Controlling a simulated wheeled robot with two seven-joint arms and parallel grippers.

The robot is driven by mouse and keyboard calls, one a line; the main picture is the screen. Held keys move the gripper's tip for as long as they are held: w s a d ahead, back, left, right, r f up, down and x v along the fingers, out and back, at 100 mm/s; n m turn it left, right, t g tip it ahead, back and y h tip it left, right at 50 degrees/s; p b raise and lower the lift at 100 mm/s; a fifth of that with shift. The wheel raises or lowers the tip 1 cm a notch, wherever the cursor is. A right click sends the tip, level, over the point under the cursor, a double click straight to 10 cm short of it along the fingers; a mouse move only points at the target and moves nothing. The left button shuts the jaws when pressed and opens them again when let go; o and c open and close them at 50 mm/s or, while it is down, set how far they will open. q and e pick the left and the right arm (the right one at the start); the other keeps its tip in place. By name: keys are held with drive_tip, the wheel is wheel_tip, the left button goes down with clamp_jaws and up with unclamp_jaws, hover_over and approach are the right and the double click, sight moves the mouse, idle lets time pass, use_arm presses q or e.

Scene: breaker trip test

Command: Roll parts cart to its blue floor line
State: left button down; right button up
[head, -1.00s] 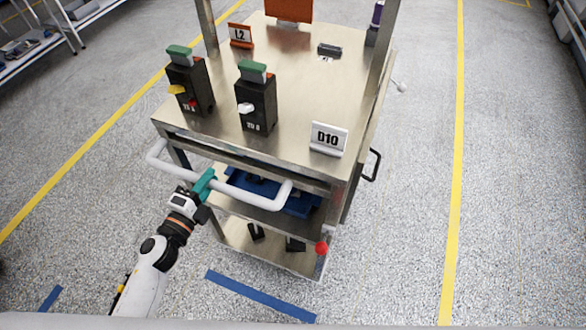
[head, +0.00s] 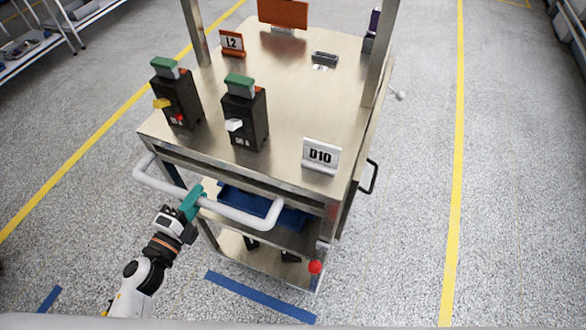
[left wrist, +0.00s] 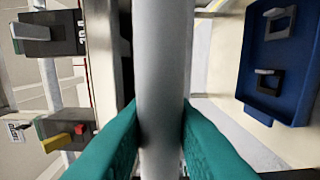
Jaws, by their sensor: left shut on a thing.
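The parts cart (head: 285,125) is a metal cart with a steel top and lower shelves, standing in the middle of the head view. Its white push handle (head: 240,216) runs along the near side. My left gripper (head: 191,203), with teal fingers, is shut on this handle left of its middle. In the left wrist view the handle (left wrist: 162,80) passes between the two teal fingers. A blue floor line (head: 262,297) lies just in front of the cart's near bottom edge, and a short blue piece (head: 48,299) lies further left. My right gripper is not in view.
Two black breakers (head: 245,112) (head: 176,95), an L2 sign (head: 232,42) and a D10 sign (head: 321,156) stand on the cart top. A blue tray (head: 290,218) sits on a shelf. Yellow lines (head: 456,180) flank clear floor. A rack (head: 50,40) stands far left.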

use_arm(q)
drive_tip(key=b+v, duration=0.1)
drive_tip(key=v, duration=1.2)
idle(1.4)
drive_tip(key=shift+s+f, duration=0.15)
drive_tip(key=c, duration=1.6)
unclamp_jaws()
drive_tip(key=o, duration=0.4)
drive_tip(key=shift+w, duration=0.25)
drive_tip(key=shift+o, duration=0.2)
drive_tip(key=shift+s, duration=0.1)
